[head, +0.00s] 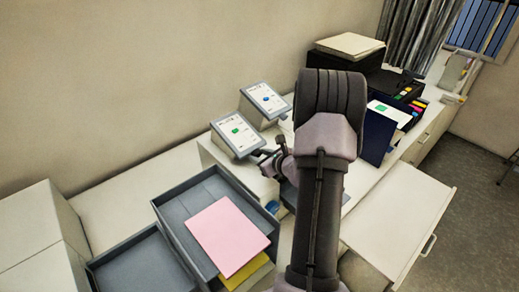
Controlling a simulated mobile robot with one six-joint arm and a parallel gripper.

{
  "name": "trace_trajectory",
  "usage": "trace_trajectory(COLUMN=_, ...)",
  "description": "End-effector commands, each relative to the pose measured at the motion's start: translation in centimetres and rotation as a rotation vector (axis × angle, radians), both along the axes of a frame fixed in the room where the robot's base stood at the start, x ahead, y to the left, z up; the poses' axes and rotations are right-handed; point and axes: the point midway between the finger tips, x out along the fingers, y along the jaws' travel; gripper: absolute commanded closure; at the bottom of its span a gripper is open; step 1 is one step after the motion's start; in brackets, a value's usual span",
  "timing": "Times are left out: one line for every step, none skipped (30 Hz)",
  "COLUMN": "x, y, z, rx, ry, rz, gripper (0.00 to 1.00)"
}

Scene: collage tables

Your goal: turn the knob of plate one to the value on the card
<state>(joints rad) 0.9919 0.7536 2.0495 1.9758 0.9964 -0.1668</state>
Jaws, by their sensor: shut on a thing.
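Two slanted grey plates with white faces stand on the white cabinet top. The nearer plate (235,136) has a green mark, and the farther plate (266,101) has a blue mark. Their print is too small to read, so I cannot tell which is plate one. My gripper (264,160) is at the lower right edge of the nearer plate, shut on what seems to be its knob. The knob itself is hidden by the fingers.
Grey trays (168,212) at the front left hold a pink sheet (230,236) and a yellow one (245,271). A dark blue box (375,138) stands right of my arm, before a black printer-like machine (340,57).

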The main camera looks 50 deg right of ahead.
Motion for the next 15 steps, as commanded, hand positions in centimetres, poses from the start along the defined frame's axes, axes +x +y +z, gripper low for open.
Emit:
trace_trajectory(x=-0.07, y=-0.21, z=0.47, rx=0.037, ry=-0.003, rz=0.011, gripper=1.0)
trace_trajectory(x=-0.08, y=-0.29, z=0.46, rx=0.062, ry=-0.007, rz=0.019, gripper=1.0)
trace_trajectory(x=-0.07, y=-0.33, z=0.44, rx=0.099, ry=-0.011, rz=0.031, gripper=1.0)
trace_trajectory(x=-0.06, y=-0.38, z=0.42, rx=0.126, ry=-0.015, rz=0.041, gripper=1.0)
trace_trajectory(x=-0.09, y=-0.44, z=0.38, rx=0.153, ry=-0.017, rz=0.05, gripper=1.0)
trace_trajectory(x=-0.09, y=-0.51, z=0.35, rx=0.188, ry=-0.021, rz=0.061, gripper=1.0)
trace_trajectory(x=-0.08, y=-0.53, z=0.3, rx=0.216, ry=-0.025, rz=0.07, gripper=1.0)
trace_trajectory(x=-0.07, y=-0.62, z=0.29, rx=0.242, ry=-0.029, rz=0.079, gripper=1.0)
trace_trajectory(x=-0.09, y=-0.67, z=0.2, rx=0.279, ry=-0.032, rz=0.09, gripper=1.0)
trace_trajectory(x=-0.09, y=-0.72, z=0.16, rx=0.306, ry=-0.036, rz=0.099, gripper=1.0)
trace_trajectory(x=-0.07, y=-0.79, z=0.14, rx=0.331, ry=-0.039, rz=0.108, gripper=1.0)
trace_trajectory(x=-0.07, y=-0.83, z=0.03, rx=0.368, ry=-0.043, rz=0.12, gripper=1.0)
trace_trajectory(x=-0.07, y=-0.88, z=0.01, rx=0.395, ry=-0.047, rz=0.128, gripper=1.0)
trace_trajectory(x=-0.08, y=-0.95, z=-0.07, rx=0.421, ry=-0.049, rz=0.137, gripper=1.0)
trace_trajectory(x=-0.06, y=-0.99, z=-0.14, rx=0.457, ry=-0.053, rz=0.149, gripper=1.0)
